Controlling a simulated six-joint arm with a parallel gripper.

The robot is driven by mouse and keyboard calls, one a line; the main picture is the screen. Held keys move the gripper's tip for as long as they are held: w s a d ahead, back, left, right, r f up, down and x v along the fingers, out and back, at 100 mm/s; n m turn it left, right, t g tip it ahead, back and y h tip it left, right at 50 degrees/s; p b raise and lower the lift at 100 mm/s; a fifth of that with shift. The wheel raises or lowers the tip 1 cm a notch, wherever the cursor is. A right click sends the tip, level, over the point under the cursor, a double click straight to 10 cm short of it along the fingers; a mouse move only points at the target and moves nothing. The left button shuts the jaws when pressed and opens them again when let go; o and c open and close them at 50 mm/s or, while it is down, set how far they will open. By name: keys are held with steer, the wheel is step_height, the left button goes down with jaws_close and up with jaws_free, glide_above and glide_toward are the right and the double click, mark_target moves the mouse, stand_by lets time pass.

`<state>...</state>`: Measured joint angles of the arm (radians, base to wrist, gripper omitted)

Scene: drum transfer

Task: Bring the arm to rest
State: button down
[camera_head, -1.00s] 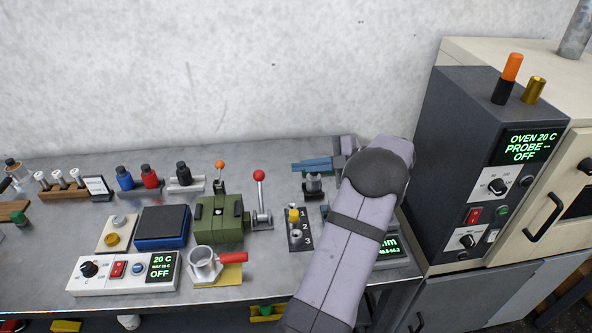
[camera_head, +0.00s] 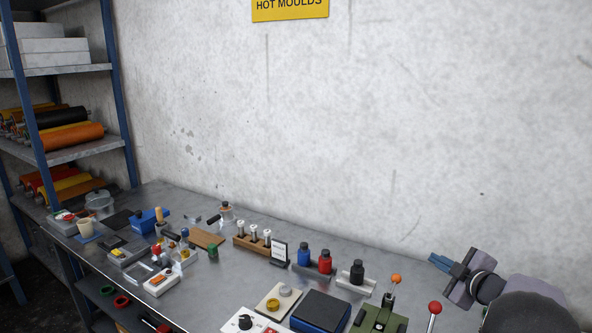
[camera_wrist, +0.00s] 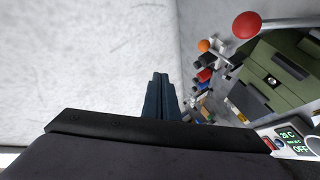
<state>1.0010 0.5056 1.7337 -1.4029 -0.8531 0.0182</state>
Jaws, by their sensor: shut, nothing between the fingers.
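My gripper (camera_head: 439,262) is at the lower right of the head view, in front of the pale wall and above the bench's back part. Its blue fingers point left and look closed together, with nothing held. In the wrist view the fingers (camera_wrist: 160,92) lie side by side, pointing away from the camera. The red-knobbed lever (camera_head: 434,308) and the orange-knobbed lever (camera_head: 396,279) stand just below the gripper in the head view, apart from it. My forearm fills the lower right corner.
The metal bench (camera_head: 225,278) holds black, red and blue bottles (camera_head: 325,262), a rack of vials (camera_head: 262,240) and a blue-black plate (camera_head: 320,312). The green press (camera_wrist: 275,75) shows in the wrist view. A shelf (camera_head: 70,142) with coloured rolls stands at left.

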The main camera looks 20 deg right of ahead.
steer(key=s+a+f+m+g+h, duration=0.1)
steer(key=a+f+m+g, duration=0.25)
steer(key=a, duration=0.55)
steer(key=s+a+f+m+g+h, duration=0.1)
steer(key=a+f+m+g, duration=0.25)
steer(key=a, duration=0.55)
steer(key=s+a+f+m+g+y, duration=0.1)
steer(key=s+a+f+g, duration=0.2)
steer(key=s+a, duration=0.7)
steer(key=s+a+f+m+g+y, duration=0.1)
steer(key=s+a+f+g, duration=0.3)
steer(key=s+a, duration=0.7)
step_height(320, 180, down, 2)
steer(key=shift+s+f+y, duration=0.1)
steer(key=shift+s+y, duration=0.7)
steer(key=shift+s, duration=0.4)
steer(key=shift+a, duration=0.1)
